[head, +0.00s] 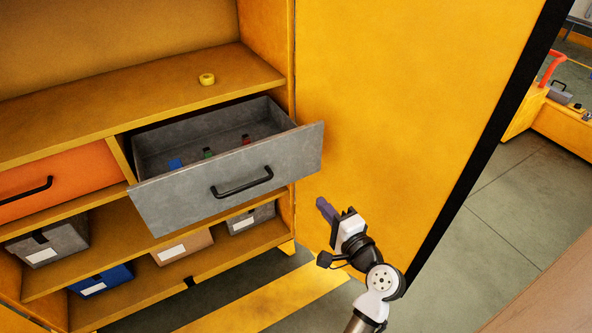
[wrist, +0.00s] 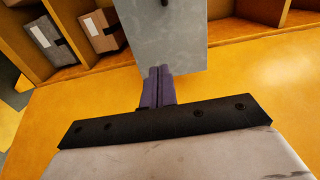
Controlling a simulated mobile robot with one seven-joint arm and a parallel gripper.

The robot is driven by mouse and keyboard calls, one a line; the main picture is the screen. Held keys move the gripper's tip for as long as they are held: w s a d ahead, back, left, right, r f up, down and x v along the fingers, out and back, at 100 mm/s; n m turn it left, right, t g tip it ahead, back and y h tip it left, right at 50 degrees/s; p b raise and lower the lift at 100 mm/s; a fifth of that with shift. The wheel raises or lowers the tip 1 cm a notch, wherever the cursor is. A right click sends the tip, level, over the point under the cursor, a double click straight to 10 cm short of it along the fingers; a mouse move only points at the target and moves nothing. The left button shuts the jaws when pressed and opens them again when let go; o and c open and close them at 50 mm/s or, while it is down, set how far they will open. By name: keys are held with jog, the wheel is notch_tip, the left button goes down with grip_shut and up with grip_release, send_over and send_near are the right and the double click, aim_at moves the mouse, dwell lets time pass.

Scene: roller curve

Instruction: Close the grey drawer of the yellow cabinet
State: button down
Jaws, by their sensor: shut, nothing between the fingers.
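The grey drawer (head: 165,203) of the yellow cabinet (head: 215,66) stands pulled out, with a black bar handle (head: 243,184) on its front. Small blue, green and red items lie inside it. My gripper (head: 322,203) is to the right of the drawer front and a little lower, in front of the yellow door. Its purple fingers are shut and empty. In the wrist view the fingertips (wrist: 159,70) overlap the lower edge of the grey drawer front (wrist: 165,40); I cannot tell whether they touch it.
The open yellow cabinet door (head: 400,100) stands close behind and right of my gripper. An orange drawer (head: 75,175) is at left. Several bins, including a blue one (head: 100,280), sit on the lower shelves.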

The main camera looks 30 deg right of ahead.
aim_at(290, 165)
jog(key=w+p, duration=0.1)
jog(key=w, duration=0.3)
jog(key=w+p, duration=0.2)
jog(key=w, duration=0.3)
jog(key=w+p, duration=0.1)
jog(key=w, duration=0.3)
jog(key=shift+w+a+r, duration=0.15)
jog(key=shift+w+a, duration=0.1)
jog(key=shift+a, duration=0.05)
jog(key=shift+w, duration=0.1)
